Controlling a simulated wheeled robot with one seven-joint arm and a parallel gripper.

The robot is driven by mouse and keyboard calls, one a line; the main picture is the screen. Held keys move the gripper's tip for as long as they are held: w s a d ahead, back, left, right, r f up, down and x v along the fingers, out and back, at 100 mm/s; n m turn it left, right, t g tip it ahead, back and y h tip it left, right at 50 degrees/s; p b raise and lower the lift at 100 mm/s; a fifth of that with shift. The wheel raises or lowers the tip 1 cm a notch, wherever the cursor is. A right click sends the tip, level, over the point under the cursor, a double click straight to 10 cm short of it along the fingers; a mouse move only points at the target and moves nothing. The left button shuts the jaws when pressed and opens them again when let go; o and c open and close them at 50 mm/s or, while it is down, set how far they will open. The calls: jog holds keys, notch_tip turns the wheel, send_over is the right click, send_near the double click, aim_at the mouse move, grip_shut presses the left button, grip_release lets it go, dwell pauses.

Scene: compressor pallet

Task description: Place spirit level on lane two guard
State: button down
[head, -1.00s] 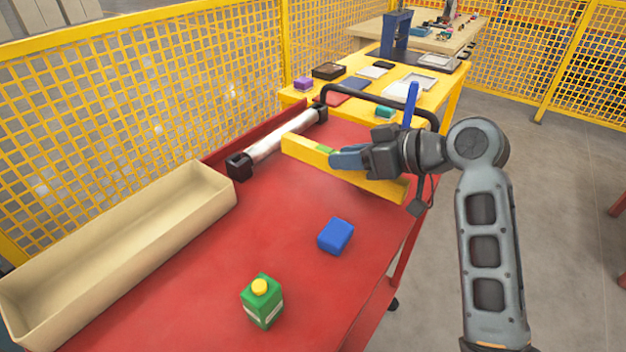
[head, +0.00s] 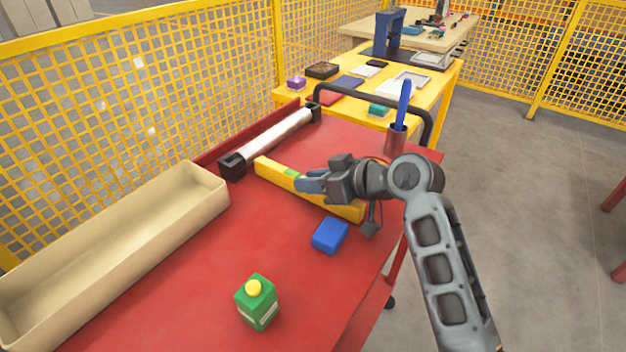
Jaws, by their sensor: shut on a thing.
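The yellow spirit level (head: 272,171), with a green patch near its middle, is held over the red cart top (head: 215,270). My gripper (head: 309,183) is shut on it near the middle, and its fingers hide part of the level. The level slants from upper left to lower right. I cannot tell whether it touches the red top. A pale tube with black end blocks (head: 270,138) lies just beyond it, apart from it. No label shows which thing is the lane two guard.
A blue block (head: 330,235) lies close in front of the level's right end. A green carton with a yellow cap (head: 257,302) stands nearer. A long beige bin (head: 120,255) is at left, with yellow mesh fencing (head: 150,100) behind. A cup (head: 396,138) stands beyond my gripper.

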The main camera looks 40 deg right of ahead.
jog(key=c, duration=0.8)
grip_release()
jog(key=shift+c, duration=0.2)
